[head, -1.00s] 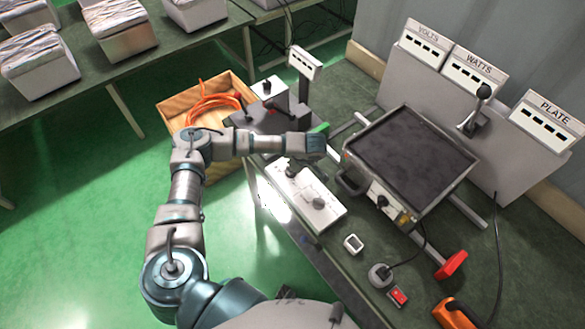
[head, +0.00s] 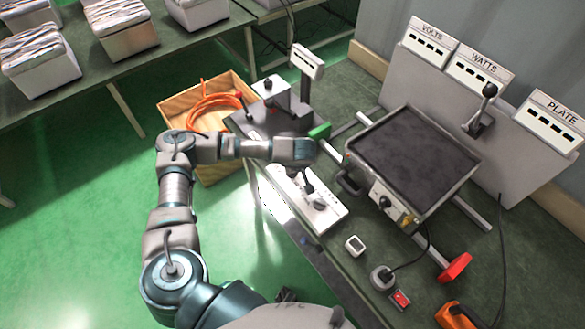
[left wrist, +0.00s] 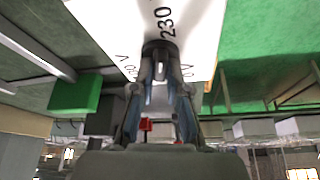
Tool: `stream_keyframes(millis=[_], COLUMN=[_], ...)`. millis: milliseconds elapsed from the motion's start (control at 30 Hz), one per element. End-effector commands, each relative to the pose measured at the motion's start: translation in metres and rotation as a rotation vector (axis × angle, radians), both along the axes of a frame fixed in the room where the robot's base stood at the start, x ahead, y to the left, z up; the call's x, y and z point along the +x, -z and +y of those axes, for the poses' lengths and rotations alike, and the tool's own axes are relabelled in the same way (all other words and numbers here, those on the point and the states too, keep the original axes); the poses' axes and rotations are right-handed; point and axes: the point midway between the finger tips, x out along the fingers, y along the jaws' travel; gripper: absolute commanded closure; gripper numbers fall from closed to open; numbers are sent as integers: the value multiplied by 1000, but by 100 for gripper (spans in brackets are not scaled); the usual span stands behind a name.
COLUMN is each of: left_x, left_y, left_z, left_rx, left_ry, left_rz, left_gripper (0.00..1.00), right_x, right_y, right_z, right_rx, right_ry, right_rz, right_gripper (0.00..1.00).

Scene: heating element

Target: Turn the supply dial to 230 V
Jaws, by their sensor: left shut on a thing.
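The supply dial (head: 320,204) is a dark knob on a white panel (head: 331,218) on the bench in the head view. In the left wrist view the dark dial (left wrist: 158,46) lies between my fingertips, with "230" printed on the panel (left wrist: 100,15) just beyond it. Further markings ending in V sit to either side, partly covered by the fingers. My left gripper (head: 309,188) reaches down to the panel and is shut on the dial; its fingers also show in the left wrist view (left wrist: 158,80). The dial's pointer is hidden or too small to read. My right gripper is not in view.
A dark hot plate (head: 415,150) stands right of the panel, below displays marked VOLTS, WATTS and PLATE. A stand with a small meter (head: 307,62) and a green block (head: 319,131) are behind the gripper. A wooden crate (head: 225,172) holds orange cable at left.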

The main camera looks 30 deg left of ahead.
Motion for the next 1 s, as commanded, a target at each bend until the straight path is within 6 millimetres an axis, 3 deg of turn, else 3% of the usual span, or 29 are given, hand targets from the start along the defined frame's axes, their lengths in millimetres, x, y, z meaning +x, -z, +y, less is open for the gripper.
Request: stream_keyframes(millis=[267, 300, 367, 400, 767, 1000], left_x=[-1, -1, -1, -1, -2, -10], left_y=[2, 2, 2, 2, -2, -39], left_z=[0, 0, 0, 0, -1, -13], left_rx=[-1, -2, -1, -1, -1, -3], left_ry=[1, 0, 0, 0, -1, 2], left_rz=[4, 4, 5, 5, 2, -1], left_gripper=[100, 78, 63, 60, 60, 60], right_x=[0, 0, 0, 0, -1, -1], right_y=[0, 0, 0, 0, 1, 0], right_z=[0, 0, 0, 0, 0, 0], right_rx=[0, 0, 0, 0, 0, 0], right_ry=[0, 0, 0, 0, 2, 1], right_rz=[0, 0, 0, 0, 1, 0], right_gripper=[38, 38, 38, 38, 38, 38])
